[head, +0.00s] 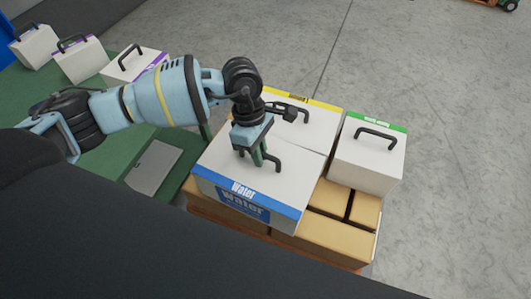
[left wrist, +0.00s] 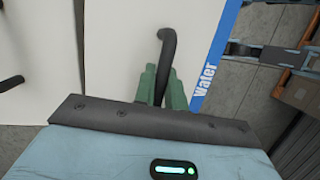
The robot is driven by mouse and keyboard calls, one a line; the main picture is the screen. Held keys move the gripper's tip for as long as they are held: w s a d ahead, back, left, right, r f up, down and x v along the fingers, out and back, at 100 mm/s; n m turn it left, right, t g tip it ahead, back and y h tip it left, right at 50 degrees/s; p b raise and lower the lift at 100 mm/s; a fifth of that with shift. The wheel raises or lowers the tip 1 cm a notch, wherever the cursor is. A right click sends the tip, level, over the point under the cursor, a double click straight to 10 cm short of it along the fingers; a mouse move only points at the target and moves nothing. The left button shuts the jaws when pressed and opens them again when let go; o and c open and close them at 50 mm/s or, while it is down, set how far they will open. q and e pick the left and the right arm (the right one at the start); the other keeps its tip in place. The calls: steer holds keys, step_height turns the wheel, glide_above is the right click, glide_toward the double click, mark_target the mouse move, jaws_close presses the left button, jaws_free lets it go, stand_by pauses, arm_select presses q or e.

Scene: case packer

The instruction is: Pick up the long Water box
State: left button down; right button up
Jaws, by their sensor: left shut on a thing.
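The long Water box (head: 222,170) is white with a blue stripe and blue label on its near side. It lies on top of the stacked brown cartons at the middle of the head view. A dark handle stands on its top. My left gripper (head: 257,157) reaches down from above and is shut on that handle. In the left wrist view, the green fingers (left wrist: 160,88) are on either side of the lower part of the black handle (left wrist: 167,55), and the blue Water edge (left wrist: 207,75) is to their right.
A white box with a yellow stripe (head: 318,122) is close behind the Water box. A white box with a green stripe (head: 370,155) stands to the right on the brown cartons (head: 322,232). More handled boxes (head: 82,60) stand on the green surface at left. Grey floor is free at right.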

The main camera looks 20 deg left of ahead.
arm_select(q)
steer(key=s+a, duration=0.2)
steer(key=a, duration=0.2)
steer(key=s+a+r+b, duration=0.1)
steer(key=s+a, duration=0.1)
steer(key=a, duration=0.3)
steer(key=s+a, duration=0.2)
steer(key=a, duration=0.2)
steer(key=shift+a+r+b, duration=0.15)
steer(key=shift+r+b, duration=0.2)
